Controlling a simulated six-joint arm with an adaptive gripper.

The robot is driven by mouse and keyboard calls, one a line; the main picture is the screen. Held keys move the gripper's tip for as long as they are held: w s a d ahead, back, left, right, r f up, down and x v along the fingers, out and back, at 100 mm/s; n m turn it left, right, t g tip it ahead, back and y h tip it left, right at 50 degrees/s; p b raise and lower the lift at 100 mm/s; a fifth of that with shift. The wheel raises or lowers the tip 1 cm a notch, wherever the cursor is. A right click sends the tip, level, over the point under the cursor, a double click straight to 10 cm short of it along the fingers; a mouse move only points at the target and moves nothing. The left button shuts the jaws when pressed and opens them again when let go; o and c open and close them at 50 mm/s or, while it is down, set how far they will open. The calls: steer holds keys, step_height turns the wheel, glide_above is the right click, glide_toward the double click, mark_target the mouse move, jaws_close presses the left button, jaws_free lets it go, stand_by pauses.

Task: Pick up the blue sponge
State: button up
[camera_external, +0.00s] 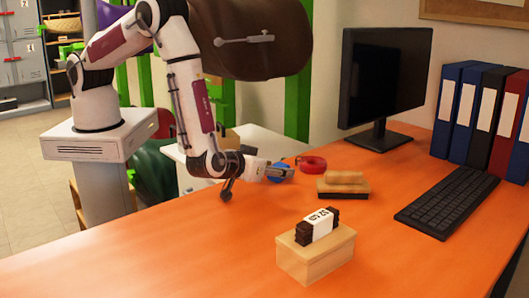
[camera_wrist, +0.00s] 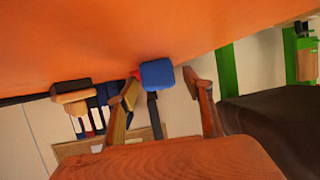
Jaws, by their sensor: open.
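The blue sponge (camera_wrist: 157,74) lies on the orange desk in the wrist view, ahead of my gripper and between the lines of its two fingers. In the external view only part of the blue sponge (camera_external: 279,173) shows behind my gripper (camera_external: 257,178). My gripper is open and empty, low over the desk's far left part. In the wrist view both fingers of my gripper (camera_wrist: 164,84) stand apart, one on each side of the sponge in the picture. I cannot tell the exact gap to the sponge.
A red ring (camera_external: 313,163) lies just right of the sponge. A wooden-handled brush (camera_external: 343,184) is farther right. A wooden block (camera_external: 316,258) carries a dark labelled bar (camera_external: 318,226). A monitor (camera_external: 384,80), keyboard (camera_external: 455,201) and binders (camera_external: 486,115) stand right. The desk's front left is clear.

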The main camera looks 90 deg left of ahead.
steer(key=c, duration=1.1)
steer(key=shift+r, duration=0.2)
steer(key=shift+r, duration=4.8)
